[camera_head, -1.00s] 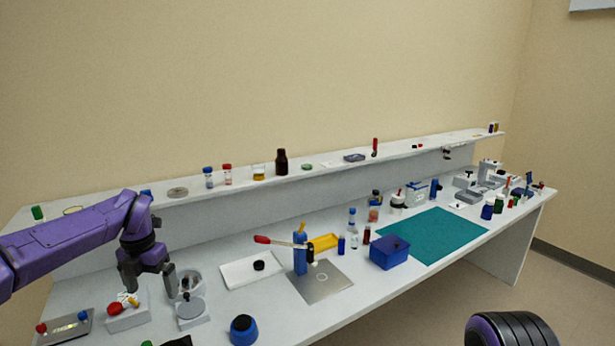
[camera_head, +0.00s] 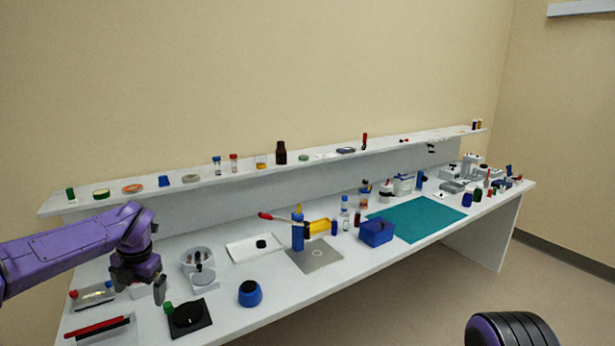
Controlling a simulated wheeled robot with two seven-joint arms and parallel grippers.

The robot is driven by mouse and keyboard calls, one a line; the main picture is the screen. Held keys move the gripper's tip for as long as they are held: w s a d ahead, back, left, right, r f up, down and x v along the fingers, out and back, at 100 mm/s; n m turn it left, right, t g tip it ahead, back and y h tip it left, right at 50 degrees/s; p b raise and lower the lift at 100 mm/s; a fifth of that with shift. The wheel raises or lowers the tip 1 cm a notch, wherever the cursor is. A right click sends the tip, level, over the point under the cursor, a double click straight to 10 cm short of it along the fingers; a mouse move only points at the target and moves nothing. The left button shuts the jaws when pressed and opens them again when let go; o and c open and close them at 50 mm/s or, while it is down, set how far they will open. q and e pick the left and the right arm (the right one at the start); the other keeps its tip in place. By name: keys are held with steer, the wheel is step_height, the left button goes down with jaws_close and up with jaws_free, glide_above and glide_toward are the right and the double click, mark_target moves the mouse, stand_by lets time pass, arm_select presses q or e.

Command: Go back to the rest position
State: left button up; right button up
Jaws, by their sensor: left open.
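My left gripper (camera_head: 140,295) comes in from the left on a purple arm and hangs over the left end of the white bench (camera_head: 330,281). Its dark fingers point down, apart and empty. It is above and left of a black square plate with a round top (camera_head: 188,316), and a green-capped item (camera_head: 168,308) is close by its fingers. I cannot tell how far it is above the bench top. My right gripper is not in view. A dark ribbed part of my own body shows at the bottom right.
A metal tray (camera_head: 92,299) and a white holder with a red stick (camera_head: 98,329) lie near the arm. A clear round device (camera_head: 199,265), a blue pot (camera_head: 250,293) and a blue box (camera_head: 376,232) stand rightward. A raised shelf (camera_head: 330,158) runs along the back.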

arm_select(q)
steer(key=s+d+f+m+t+y+b, duration=0.1)
steer(key=s+d+f+m+t+b, duration=0.15)
steer(key=s+f+m, duration=0.55)
steer(key=s+d+f+m+t+y+b, duration=0.15)
steer(key=d+f+m, duration=0.25)
steer(key=f, duration=0.8)
steer(key=s+d+f+m+t+y+b, duration=0.1)
steer(key=s+d+f+m+t, duration=0.2)
steer(key=f+m, duration=0.5)
steer(key=s+f+m+g+h+b, duration=0.1)
steer(key=s+f+m, duration=0.3)
steer(key=s, duration=0.9)
steer(key=s+f+m+g+h+b, duration=0.1)
steer(key=s+f+m+g+b, duration=0.2)
steer(key=s+f, duration=0.6)
steer(key=s+b, duration=0.1)
steer(key=s, duration=0.3)
steer(key=shift+s+a+f+m+g, duration=0.2)
steer(key=shift+s+m+g, duration=0.2)
steer(key=shift+h, duration=0.25)
